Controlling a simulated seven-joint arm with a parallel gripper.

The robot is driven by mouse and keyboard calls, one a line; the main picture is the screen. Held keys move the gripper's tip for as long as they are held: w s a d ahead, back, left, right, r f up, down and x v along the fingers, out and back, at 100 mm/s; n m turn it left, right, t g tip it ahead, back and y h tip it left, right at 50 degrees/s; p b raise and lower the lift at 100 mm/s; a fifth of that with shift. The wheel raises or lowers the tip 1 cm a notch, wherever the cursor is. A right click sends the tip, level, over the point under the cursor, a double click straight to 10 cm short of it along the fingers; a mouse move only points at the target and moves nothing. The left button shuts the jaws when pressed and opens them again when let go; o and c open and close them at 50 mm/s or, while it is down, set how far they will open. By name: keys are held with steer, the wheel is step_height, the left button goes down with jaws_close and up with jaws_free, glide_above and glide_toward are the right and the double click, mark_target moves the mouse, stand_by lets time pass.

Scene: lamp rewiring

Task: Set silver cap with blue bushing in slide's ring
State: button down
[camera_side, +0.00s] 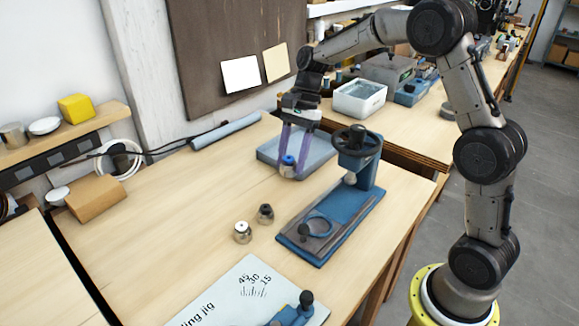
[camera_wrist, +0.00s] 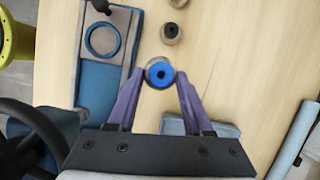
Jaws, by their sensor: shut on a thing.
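The silver cap with the blue bushing (camera_wrist: 160,73) is between the purple fingertips of my gripper (camera_wrist: 157,80), which is shut on it. In the side view, the cap (camera_side: 288,168) hangs from my gripper (camera_side: 289,162) in front of the grey-blue tray, apart from the press. The slide's ring (camera_side: 319,226) is a blue ring on the blue press base (camera_side: 343,221), to the lower right of the cap. In the wrist view the ring (camera_wrist: 103,40) is up and left of the cap and looks empty. A dark knob (camera_side: 304,232) stands beside the ring.
Two other caps stand on the table: one with a white top (camera_side: 242,231), one with a dark top (camera_side: 265,213). The press's dark handwheel (camera_side: 357,140) rises behind the ring. A grey-blue tray (camera_side: 315,146) lies behind my gripper. The table's left middle is clear.

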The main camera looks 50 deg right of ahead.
steer(key=s+a+r+n+g+h, duration=0.1)
steer(key=s+a+n+g+h, duration=0.1)
steer(key=s+n, duration=0.45)
steer(key=s+a+r+n+g+h, duration=0.2)
steer(key=s+a+n+h, duration=0.15)
steer(key=n, duration=0.65)
steer(key=shift+y, duration=0.45)
steer(key=shift+s+d+f, duration=0.1)
steer(key=shift+d+f, duration=0.05)
steer(key=shift+f, duration=1.5)
steer(key=shift+d+f, duration=0.15)
steer(key=shift+f, duration=1.45)
steer(key=shift+s+d+f, duration=0.1)
steer(key=shift+d+f, duration=0.05)
steer(key=shift+f, duration=1.5)
steer(key=shift+f, duration=0.1)
steer(key=shift+c, duration=1.1)
jaws_free()
steer(key=v, duration=1.4)
steer(key=s+v, duration=0.1)
steer(key=v, duration=0.7)
steer(key=shift+r, duration=0.5)
